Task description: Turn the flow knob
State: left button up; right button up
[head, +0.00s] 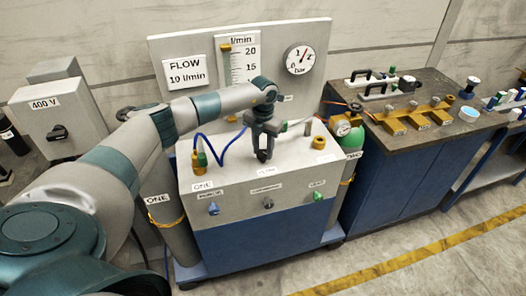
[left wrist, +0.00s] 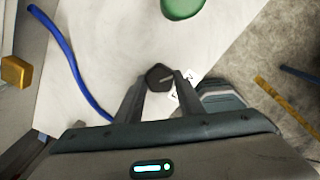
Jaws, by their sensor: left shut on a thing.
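The flow knob (left wrist: 159,77) is dark and faceted, with a pale pointer line on its top. It sits on the pale top of the cabinet (head: 235,178), above a small label (head: 266,171). A sign (head: 186,72) reads FLOW 10 l/min, beside a flow scale (head: 240,65). My right gripper is not in view.
A blue hose (head: 213,150) curves left of the gripper. A dark workbench (head: 440,150) stands at right.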

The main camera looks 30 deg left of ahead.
pick_arm(q)
jog(key=n, duration=0.3)
jog(key=shift+n+b, duration=0.3)
jog(key=shift+b, duration=0.05)
jog(key=n, duration=0.3)
jog(key=shift+n, duration=0.3)
jog(key=n, duration=0.4)
jog(key=shift+r, duration=0.1)
jog(key=shift+n, duration=0.5)
jog(key=shift+w, duration=0.1)
jog(key=o, duration=1.1)
jog(key=shift+c, duration=0.2)
jog(key=shift+b, duration=0.3)
